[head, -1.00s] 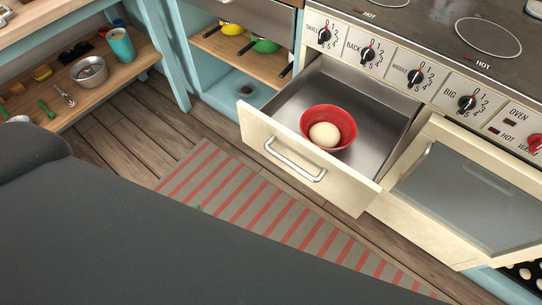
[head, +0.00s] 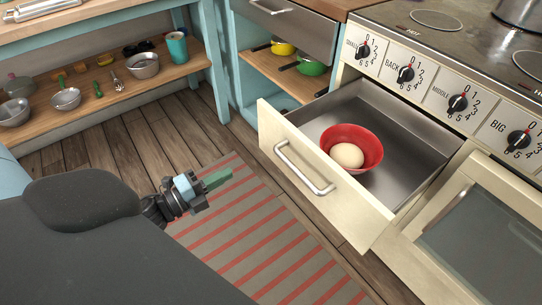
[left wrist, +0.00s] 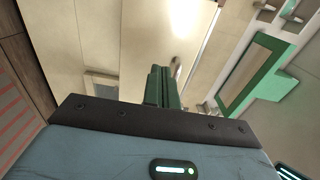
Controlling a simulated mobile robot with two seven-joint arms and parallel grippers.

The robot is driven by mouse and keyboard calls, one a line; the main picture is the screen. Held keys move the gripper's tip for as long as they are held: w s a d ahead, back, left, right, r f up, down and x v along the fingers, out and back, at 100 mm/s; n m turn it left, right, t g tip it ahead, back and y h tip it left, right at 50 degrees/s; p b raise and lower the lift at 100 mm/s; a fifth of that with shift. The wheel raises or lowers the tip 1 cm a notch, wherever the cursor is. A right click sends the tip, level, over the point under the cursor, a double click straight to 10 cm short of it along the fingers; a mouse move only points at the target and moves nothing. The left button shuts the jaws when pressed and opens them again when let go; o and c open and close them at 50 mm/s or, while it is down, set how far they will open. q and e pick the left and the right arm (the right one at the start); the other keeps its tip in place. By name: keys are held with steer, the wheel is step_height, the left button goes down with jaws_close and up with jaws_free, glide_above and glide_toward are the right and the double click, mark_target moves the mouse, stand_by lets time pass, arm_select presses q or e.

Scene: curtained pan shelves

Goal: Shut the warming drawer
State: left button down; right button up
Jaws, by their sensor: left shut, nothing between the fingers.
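The warming drawer (head: 268,128) is a cream-fronted drawer with a metal handle (head: 304,168), pulled out from under the stove's knob panel. Inside it sits a red bowl (head: 369,138) holding a pale egg-like thing (head: 347,155). My left gripper (head: 217,179), with green fingers, is shut and empty over the striped rug, to the left of the drawer front and apart from it in the head view. Its green fingers also show in the left wrist view (left wrist: 162,86), with pale panels beyond. My right gripper is not in view.
The oven door (head: 490,230) stands beside the drawer on the right. A striped rug (head: 270,240) lies on the wooden floor in front. Shelves with pans (head: 313,67) stand behind, and a low wooden shelf (head: 110,85) with bowls is at the left.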

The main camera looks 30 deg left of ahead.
arm_select(q)
steer(key=shift+w, duration=0.1)
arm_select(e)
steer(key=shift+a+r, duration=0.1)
arm_select(q)
steer(key=x, duration=1.4)
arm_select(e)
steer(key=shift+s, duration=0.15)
